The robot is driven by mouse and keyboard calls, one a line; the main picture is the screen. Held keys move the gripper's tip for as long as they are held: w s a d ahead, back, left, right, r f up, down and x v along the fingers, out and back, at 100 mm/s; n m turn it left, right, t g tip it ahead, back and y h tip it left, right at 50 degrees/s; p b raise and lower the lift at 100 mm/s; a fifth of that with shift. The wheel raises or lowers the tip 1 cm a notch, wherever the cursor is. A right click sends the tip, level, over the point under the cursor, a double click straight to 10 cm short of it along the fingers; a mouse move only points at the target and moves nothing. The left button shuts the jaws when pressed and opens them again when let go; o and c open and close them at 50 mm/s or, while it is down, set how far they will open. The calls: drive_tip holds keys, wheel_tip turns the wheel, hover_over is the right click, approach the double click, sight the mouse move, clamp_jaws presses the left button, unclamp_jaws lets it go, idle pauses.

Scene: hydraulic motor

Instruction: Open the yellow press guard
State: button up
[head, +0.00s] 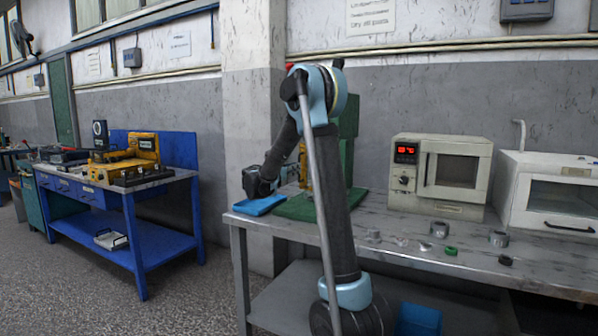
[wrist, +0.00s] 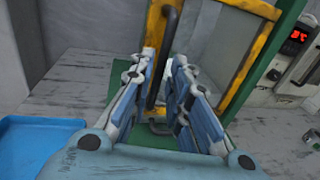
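The yellow press guard (wrist: 254,58) is a yellow frame around a grey panel, set in the green press (wrist: 288,20) in the wrist view. A dark upright bar handle (wrist: 170,28) is on its left side. In the head view my arm hides most of the guard; a yellow strip (head: 303,165) shows beside the green press (head: 349,125). My gripper (wrist: 165,62) is open, its blue-padded fingers pointing at the guard. The handle appears between the fingers, with a gap to the right finger. I cannot tell whether the left finger touches it.
A blue tray (wrist: 35,145) lies left of the press; it also shows in the head view (head: 262,206). A cream oven with a red display (head: 440,175) stands to the right. Small metal parts and a green ring (head: 451,250) lie along the bench front.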

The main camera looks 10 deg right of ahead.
sight(299, 179)
drive_tip(key=shift+x, duration=2.1)
clamp_jaws()
